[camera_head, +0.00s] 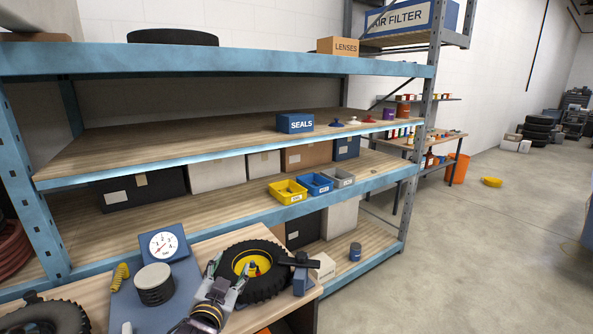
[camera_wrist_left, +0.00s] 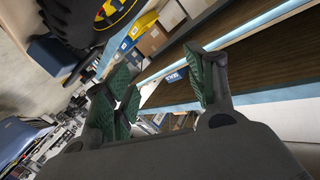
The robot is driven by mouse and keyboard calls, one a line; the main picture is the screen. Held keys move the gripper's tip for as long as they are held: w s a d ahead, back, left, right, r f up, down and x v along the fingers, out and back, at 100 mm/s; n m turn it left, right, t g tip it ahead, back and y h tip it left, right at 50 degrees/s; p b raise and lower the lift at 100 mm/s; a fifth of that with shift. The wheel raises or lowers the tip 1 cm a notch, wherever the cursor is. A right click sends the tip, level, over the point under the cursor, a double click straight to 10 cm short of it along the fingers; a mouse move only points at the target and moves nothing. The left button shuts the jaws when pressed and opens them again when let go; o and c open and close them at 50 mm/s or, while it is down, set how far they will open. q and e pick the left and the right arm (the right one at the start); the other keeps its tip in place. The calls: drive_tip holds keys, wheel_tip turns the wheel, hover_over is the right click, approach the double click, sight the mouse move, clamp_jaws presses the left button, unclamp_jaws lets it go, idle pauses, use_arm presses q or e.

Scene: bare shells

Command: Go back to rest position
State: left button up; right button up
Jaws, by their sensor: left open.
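My left gripper (camera_head: 226,284) reaches in from the bottom of the head view, over the workbench and beside the wheel with a yellow hub (camera_head: 273,286). In the left wrist view my left gripper (camera_wrist_left: 165,95) is open, with its green-padded fingers apart and nothing between them. The wheel also shows at the top left of that view (camera_wrist_left: 75,45), apart from the fingers. My right gripper does not show in either view.
The workbench (camera_head: 205,245) holds a gauge on a blue block (camera_head: 163,245), a dark cylinder (camera_head: 154,285), a yellow spring (camera_head: 120,277) and another tyre (camera_head: 45,318). Behind stands a blue-framed shelf (camera_head: 240,62) with a SEALS box (camera_head: 295,123) and small bins (camera_head: 315,184). Open floor lies right.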

use_arm(q)
drive_tip(key=s+a+f+n+g, duration=0.25)
drive_tip(key=s+f+g, duration=0.35)
drive_tip(key=s+f, duration=0.6)
drive_tip(key=s+a+f+n+g, duration=0.1)
drive_tip(key=s+a+f+g, duration=0.2)
drive_tip(key=s+f+g, duration=0.65)
drive_tip(key=s+f+t+p, duration=0.1)
drive_tip(key=s+f, duration=0.2)
drive_tip(key=f, duration=1.4)
drive_tip(key=s+f+p, duration=0.2)
drive_tip(key=s+f, duration=0.1)
drive_tip(key=f, duration=1.3)
drive_tip(key=s+a+f+p, duration=0.1)
drive_tip(key=s+a+f, duration=0.1)
drive_tip(key=s+f, duration=0.6)
drive_tip(key=s+a+f+p, duration=0.1)
drive_tip(key=s+f, duration=0.7)
drive_tip(key=s, duration=0.5)
drive_tip(key=shift+s+a+f+m+g, duration=0.3)
drive_tip(key=shift+s+a+m+g, duration=0.05)
drive_tip(key=shift+g, duration=0.1)
drive_tip(key=shift+s, duration=0.1)
